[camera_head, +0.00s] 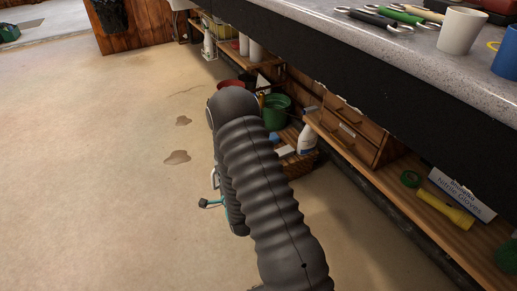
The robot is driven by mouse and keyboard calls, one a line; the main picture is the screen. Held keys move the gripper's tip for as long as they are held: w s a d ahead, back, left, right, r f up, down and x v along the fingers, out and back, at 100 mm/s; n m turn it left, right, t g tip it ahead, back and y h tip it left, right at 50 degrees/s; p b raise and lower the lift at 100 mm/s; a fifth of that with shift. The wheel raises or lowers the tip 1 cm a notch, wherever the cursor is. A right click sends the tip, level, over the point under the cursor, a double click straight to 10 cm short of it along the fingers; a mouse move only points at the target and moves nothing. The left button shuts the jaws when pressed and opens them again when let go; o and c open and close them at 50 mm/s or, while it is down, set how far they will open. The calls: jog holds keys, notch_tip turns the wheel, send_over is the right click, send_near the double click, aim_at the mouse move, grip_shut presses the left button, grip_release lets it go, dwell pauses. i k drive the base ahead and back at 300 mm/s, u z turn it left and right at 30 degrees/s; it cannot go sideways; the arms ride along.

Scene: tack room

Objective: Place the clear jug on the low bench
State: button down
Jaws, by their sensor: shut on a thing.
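My arm, in a dark ribbed sleeve, rises from the bottom edge and covers the middle of the view. My gripper is not clearly seen; the arm hides what is behind its far end. A small teal and dark part shows at the arm's left side, and I cannot tell what it is. I cannot make out the clear jug. No separate low bench can be told; a low wooden shelf (407,207) runs under the counter at the right.
The grey counter (360,45) carries tools, a white cup (461,30) and a blue cup (506,58). Under it are a drawer box (345,130), a yellow flashlight (445,209), a glove box (461,192), a green bucket (276,107) and a wicker basket (300,165). The left floor is open, with two stains.

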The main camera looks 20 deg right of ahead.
aim_at(287, 136)
jog(key=u, duration=0.8)
jog(key=i, duration=3.5)
jog(key=z, duration=4.95)
jog(key=i, duration=0.25)
jog(key=u, duration=0.2)
